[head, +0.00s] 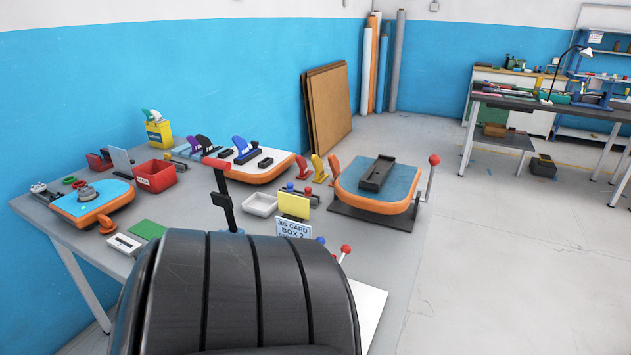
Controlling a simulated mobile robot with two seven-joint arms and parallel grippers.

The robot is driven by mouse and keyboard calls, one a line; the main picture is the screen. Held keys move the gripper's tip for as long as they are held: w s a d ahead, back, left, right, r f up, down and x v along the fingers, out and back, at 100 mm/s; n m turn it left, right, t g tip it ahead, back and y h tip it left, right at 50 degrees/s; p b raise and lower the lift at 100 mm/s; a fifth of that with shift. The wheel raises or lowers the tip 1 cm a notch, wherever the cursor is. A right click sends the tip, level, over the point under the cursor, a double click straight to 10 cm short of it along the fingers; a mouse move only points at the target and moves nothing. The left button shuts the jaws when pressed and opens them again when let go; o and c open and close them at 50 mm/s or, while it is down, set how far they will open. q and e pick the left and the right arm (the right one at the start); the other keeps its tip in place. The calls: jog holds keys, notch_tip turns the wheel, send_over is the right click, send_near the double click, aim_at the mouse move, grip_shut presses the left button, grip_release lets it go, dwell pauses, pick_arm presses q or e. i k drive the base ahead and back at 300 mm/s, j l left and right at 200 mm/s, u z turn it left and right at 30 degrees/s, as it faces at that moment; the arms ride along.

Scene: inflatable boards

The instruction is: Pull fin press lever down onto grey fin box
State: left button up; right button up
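A black upright lever arm with a red handle (216,164) stands at the near middle of the grey table, raised; it looks like the fin press lever. A black block (222,200) sits on its shaft. Its foot, and whatever lies beneath, is hidden behind a large black ribbed form in the foreground. A dark grey box-shaped piece (368,184) lies on the blue-topped, orange-edged board at right; I cannot tell if it is the grey fin box. Another lever with a red ball knob (434,160) stands upright beside that board. Neither of my grippers is in view.
The grey table (385,262) also holds a red bin (155,176), a white tray (260,204), a yellow card (294,205), a Box 2 jig card (293,229), several coloured fins and a board with a round fitting (89,196). Open floor lies right.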

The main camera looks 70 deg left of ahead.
aim_at(223, 199)
jog(key=i+l+u, duration=0.4)
jog(key=i, duration=0.15)
jog(key=i+l+u, duration=0.4)
jog(key=i+j+u, duration=0.1)
jog(key=u, duration=0.35)
jog(key=i+u, duration=0.55)
jog(key=u, duration=0.3)
jog(key=i+l+u, duration=0.15)
jog(key=u, duration=0.3)
